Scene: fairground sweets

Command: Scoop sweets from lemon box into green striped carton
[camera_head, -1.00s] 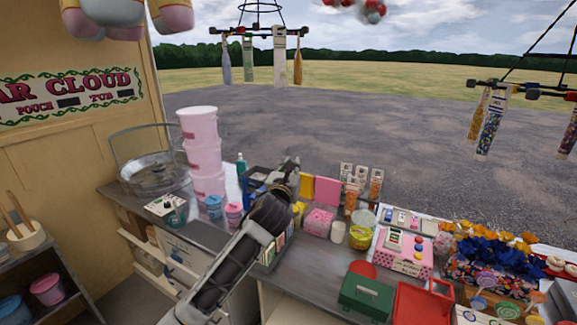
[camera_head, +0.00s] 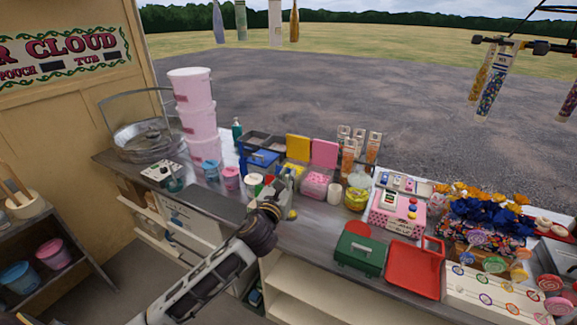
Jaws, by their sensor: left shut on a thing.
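The box with the raised yellow lid (camera_head: 298,147), which looks like the lemon box, stands mid-counter between a blue-lidded box and a pink one. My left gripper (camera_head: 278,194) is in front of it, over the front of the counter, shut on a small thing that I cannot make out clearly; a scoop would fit. A small yellow piece (camera_head: 291,214) shows just right of the gripper. Small cartons (camera_head: 255,182) stand beside and behind the gripper, partly covered; I cannot tell which is green striped.
The pink sweet box (camera_head: 315,186), a white cup (camera_head: 334,193) and a yellow jar (camera_head: 357,196) stand to the right. A green case (camera_head: 360,253) and a red tray (camera_head: 413,270) lie nearer. Stacked pink tubs (camera_head: 195,121) stand left.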

